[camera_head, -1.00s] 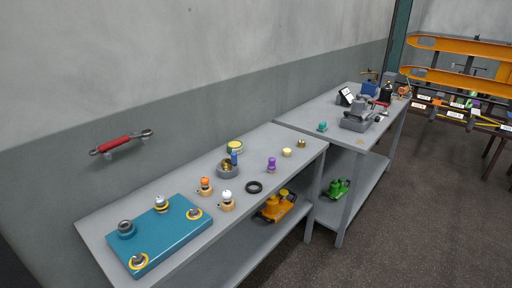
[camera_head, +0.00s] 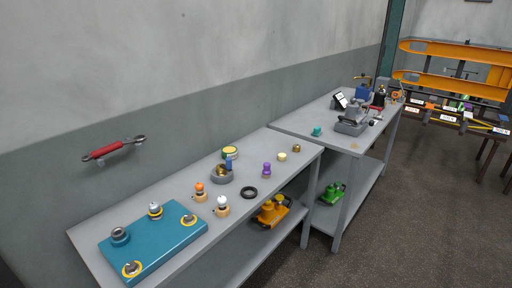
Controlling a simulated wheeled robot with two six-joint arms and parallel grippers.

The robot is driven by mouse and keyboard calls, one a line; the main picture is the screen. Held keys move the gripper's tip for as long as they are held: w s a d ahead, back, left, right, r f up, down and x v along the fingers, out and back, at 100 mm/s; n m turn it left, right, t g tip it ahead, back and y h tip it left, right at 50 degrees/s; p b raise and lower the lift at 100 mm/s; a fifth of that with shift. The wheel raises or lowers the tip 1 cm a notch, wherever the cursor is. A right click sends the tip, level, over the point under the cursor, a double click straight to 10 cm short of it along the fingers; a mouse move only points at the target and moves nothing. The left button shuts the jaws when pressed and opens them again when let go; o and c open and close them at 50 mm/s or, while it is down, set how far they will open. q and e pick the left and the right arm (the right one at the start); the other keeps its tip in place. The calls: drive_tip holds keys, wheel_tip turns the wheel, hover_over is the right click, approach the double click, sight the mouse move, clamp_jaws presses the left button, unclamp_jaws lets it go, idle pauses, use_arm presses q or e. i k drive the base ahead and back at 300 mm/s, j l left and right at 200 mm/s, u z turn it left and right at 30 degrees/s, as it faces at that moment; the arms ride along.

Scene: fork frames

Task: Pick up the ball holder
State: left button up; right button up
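No gripper of mine shows in the head view. Several small parts stand on the near grey workbench, and I cannot tell for certain which is the ball holder. Two have a tan base with a ball-like top: one with an orange top (camera_head: 199,188) and one with a white top (camera_head: 222,203). A purple knobbed part (camera_head: 266,169) stands farther right. A grey round holder (camera_head: 221,176) with brass and blue pieces sits behind them. A teal plate (camera_head: 160,242) at the bench's left end bears several round fittings.
A black ring (camera_head: 249,192) lies near the front edge of the near bench (camera_head: 188,272). A yellow-green round part (camera_head: 230,152) and a small yellow part (camera_head: 282,157) stand farther back. An orange machine (camera_head: 271,213) sits on the lower shelf. A second bench (camera_head: 299,124) stands beyond.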

sight(297, 148)
drive_tip(key=i+l+z, duration=0.65)
drive_tip(key=i, duration=0.15)
drive_tip(key=i+l+z, duration=0.3)
drive_tip(key=i+j+z, duration=0.1)
drive_tip(key=i+z, duration=0.25)
drive_tip(key=i, duration=0.2)
drive_tip(key=i+l+u, duration=0.1)
drive_tip(key=i+u, duration=0.25)
drive_tip(key=i, duration=0.2)
drive_tip(key=i+l+u, duration=0.3)
drive_tip(key=i, duration=0.2)
drive_tip(key=i+l+u, duration=0.35)
drive_tip(key=i, duration=0.1)
